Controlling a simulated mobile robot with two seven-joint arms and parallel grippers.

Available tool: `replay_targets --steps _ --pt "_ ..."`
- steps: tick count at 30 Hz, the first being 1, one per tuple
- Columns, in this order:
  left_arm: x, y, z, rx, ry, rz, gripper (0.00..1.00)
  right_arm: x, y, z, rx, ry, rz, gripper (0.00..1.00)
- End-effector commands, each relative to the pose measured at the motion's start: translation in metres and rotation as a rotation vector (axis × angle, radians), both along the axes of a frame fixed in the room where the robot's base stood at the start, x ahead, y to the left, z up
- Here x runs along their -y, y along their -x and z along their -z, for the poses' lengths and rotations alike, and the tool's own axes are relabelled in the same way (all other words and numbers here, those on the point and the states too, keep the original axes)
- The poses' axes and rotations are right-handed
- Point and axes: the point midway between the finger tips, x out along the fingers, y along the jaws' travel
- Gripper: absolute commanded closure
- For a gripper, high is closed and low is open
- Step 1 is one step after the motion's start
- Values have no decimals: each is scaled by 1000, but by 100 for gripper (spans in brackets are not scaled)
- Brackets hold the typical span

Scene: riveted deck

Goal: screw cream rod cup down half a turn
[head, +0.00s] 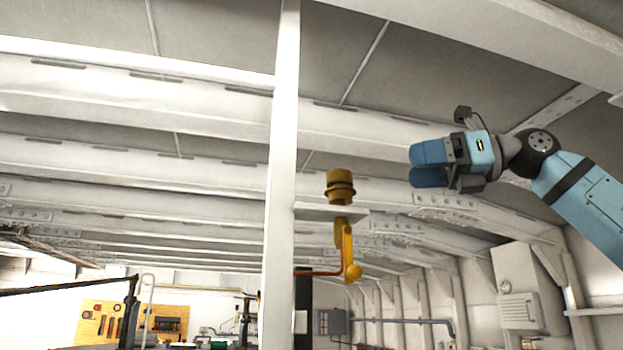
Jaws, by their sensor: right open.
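A brownish-yellow ringed cup (340,187) stands upright on a small white bracket (318,211) fixed to a white post. I see no clearly cream cup; this is the only cup-like part that I can make out. Its inside is hidden from this low angle. My right gripper (414,165) is to the right of the cup and slightly above it in the picture. Its two blue fingers point left, are apart with nothing seen between them, and do not touch the cup. My left gripper is not in view.
The white post (284,170) rises just left of the cup. A yellow lever with a ball end (346,250) hangs below the bracket. White ceiling beams (130,90) run overhead. A wall box (518,290) is at right, and a tool board (105,322) at lower left.

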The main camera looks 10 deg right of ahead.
Motion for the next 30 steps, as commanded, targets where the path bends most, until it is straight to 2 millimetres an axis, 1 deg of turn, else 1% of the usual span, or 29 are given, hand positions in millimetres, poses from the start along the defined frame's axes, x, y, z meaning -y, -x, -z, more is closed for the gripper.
replay_targets --steps 2,5,8,13,21,25,30 --pt "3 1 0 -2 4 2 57 1 1 -2 4 3 5 29" --pt "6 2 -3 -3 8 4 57 -5 -2 -4 6 4 6 29" --pt "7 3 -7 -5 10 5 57 -17 -8 -4 5 6 5 29" --pt "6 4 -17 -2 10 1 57 -48 -25 -5 5 6 3 29" --pt "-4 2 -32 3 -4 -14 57 -95 -52 -5 4 5 4 29" --pt "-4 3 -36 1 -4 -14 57 -109 -61 -4 4 5 4 29" --pt "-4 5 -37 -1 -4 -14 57 -118 -66 -3 4 2 5 29"
